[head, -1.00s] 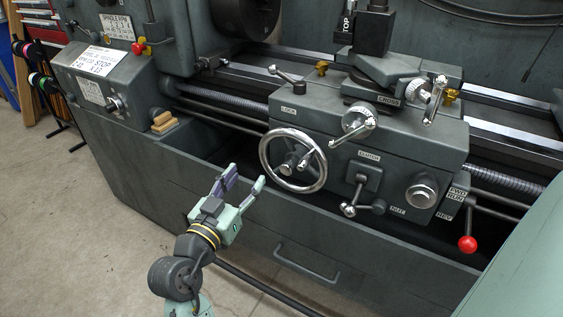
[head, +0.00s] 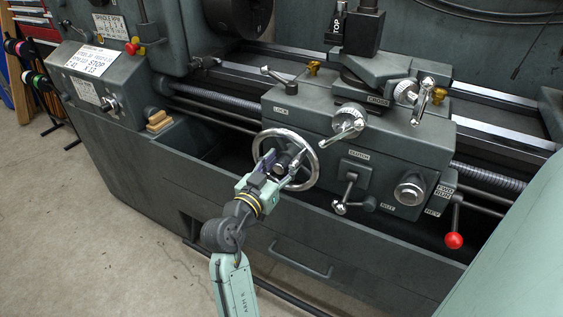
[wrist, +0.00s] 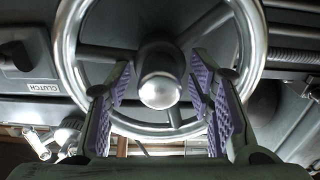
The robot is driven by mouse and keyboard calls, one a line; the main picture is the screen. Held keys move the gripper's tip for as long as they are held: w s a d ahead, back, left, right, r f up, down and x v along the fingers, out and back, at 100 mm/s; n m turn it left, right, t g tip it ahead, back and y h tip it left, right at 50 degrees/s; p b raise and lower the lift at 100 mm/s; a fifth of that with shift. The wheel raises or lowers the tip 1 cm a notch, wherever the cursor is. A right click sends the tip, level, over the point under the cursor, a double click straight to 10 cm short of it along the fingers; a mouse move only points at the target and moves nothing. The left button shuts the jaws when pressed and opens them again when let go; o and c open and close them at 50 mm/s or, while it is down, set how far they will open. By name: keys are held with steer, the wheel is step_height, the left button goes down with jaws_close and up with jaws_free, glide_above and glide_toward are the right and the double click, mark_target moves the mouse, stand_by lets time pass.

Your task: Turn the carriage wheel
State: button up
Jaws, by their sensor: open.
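The carriage wheel (head: 311,156) is a shiny chrome handwheel on the front left of the grey carriage (head: 320,125). My gripper (head: 278,163) is in front of the wheel and hides part of its lower left and hub. In the wrist view, my gripper (wrist: 160,100) is open, with purple textured pads on either side of a rounded metal knob (wrist: 160,90). The knob lies between the fingers, with gaps showing on both sides. The wheel rim (wrist: 67,50) and spokes show behind it.
A clutch lever (head: 346,195) is right of the wheel, and a red-knobbed lever (head: 454,240) is farther right. The cross-slide handle (head: 348,122) is above right. A drawer-style handle (head: 300,262) is on the lower front panel. Open floor lies at left.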

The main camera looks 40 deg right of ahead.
steer(key=shift+c, duration=0.2)
jaws_close()
stand_by(0.5)
